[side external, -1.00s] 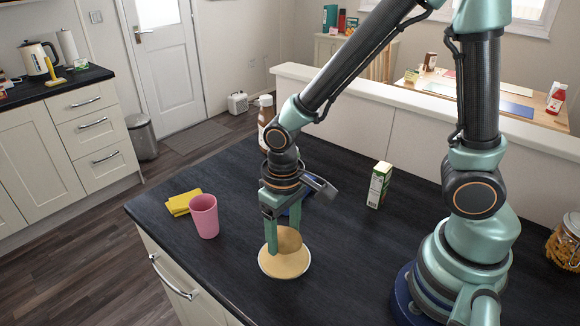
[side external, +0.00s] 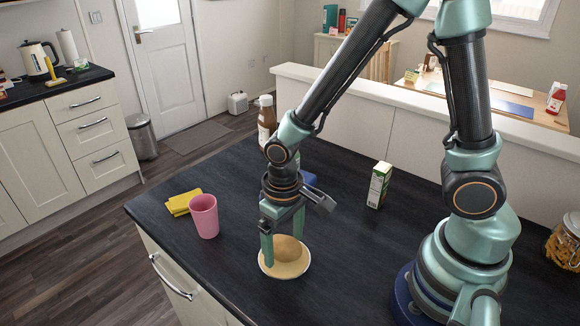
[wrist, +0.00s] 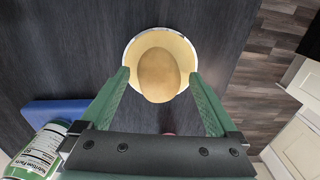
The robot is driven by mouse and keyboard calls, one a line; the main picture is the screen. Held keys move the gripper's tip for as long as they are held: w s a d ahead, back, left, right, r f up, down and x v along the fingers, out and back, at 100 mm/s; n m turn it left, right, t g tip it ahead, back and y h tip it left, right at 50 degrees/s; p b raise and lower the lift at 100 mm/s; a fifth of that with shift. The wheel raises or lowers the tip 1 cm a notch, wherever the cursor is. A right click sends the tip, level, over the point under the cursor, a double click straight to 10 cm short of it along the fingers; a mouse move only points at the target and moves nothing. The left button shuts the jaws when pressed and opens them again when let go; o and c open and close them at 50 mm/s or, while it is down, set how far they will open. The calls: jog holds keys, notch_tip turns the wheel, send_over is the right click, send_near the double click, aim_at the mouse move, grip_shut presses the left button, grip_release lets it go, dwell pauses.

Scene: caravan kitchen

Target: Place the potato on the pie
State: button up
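The potato (side external: 288,249) is a smooth tan lump resting on the pie (side external: 288,272), a pale yellow disc in a white-rimmed dish on the dark counter. My gripper (side external: 283,250) is open, pointing down, with one green finger on each side of the potato. In the wrist view the potato (wrist: 159,76) lies over the middle of the pie (wrist: 186,52), and gaps show between it and both fingers of my gripper (wrist: 158,75). The potato hides part of the pie.
A pink cup (side external: 204,217) and a yellow cloth (side external: 180,203) are left of the pie. A brown bottle (side external: 266,120) and a blue object (side external: 309,179) are behind my gripper. A green-and-white carton (side external: 379,186) stands to the right. The counter between pie and carton is clear.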

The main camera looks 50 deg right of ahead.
aim_at(284, 242)
jog(key=shift+r, duration=0.15)
notch_tip(284, 242, up, 12)
jog(key=d+r+t, duration=0.5)
jog(key=d+r, duration=0.3)
jog(key=d, duration=0.2)
jog(key=shift+s+t, duration=0.25)
jog(key=shift+t, duration=0.05)
